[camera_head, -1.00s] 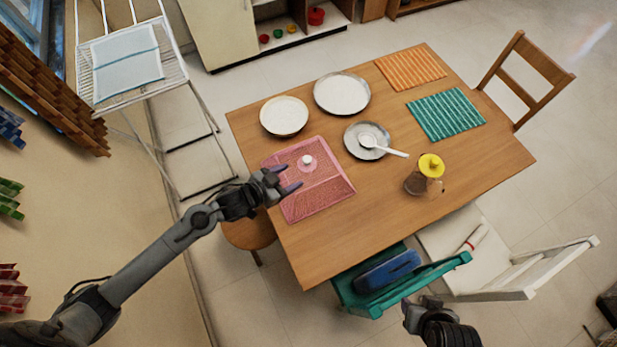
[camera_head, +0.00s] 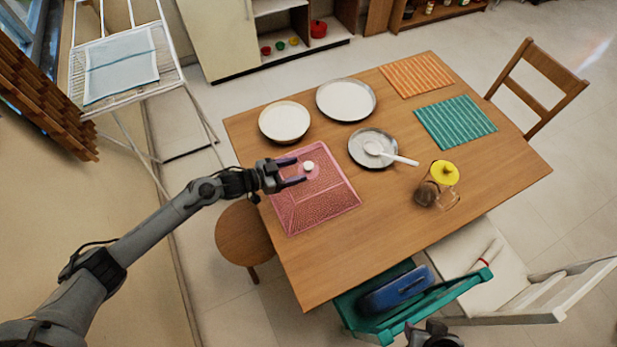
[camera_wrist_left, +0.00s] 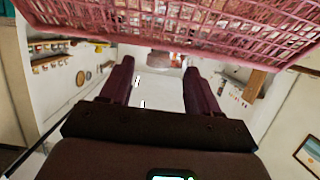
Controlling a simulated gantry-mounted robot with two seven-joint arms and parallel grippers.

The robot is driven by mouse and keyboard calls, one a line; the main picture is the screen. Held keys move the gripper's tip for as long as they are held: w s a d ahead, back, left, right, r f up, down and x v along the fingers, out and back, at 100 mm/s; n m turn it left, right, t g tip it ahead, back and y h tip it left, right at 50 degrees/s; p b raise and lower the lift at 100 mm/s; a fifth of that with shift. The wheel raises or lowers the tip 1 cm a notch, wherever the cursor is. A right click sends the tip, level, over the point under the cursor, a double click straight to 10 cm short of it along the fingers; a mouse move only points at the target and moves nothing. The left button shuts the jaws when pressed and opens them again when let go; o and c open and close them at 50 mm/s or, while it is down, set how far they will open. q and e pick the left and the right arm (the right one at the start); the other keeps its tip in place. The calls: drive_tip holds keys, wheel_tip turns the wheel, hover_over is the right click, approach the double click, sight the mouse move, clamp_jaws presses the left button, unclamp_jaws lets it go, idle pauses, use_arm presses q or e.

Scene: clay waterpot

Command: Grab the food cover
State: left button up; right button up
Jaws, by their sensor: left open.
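The food cover (camera_head: 325,205) is a pink mesh dome with a white knob (camera_head: 308,165) on top. It sits on the near-left part of the wooden table. My left gripper (camera_head: 292,171) is open, its two dark purple fingers pointing right at the knob from the left. The knob appears just beyond the fingertips, and I cannot tell if they touch it. In the left wrist view the cover's pink mesh (camera_wrist_left: 200,30) spans the top, past the open fingers (camera_wrist_left: 158,68). My right gripper (camera_head: 432,336) shows only partly at the bottom edge.
A round stool (camera_head: 243,232) and a green chair (camera_head: 440,300) stand close to the table.

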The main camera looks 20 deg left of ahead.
sight(308, 165)
use_arm(q)
drive_tip(key=shift+r+x, duration=0.15)
drive_tip(key=shift+x, duration=1.15)
drive_tip(key=shift+r+x, duration=0.1)
drive_tip(key=shift+x, duration=1.2)
drive_tip(key=shift+d, duration=0.1)
clamp_jaws()
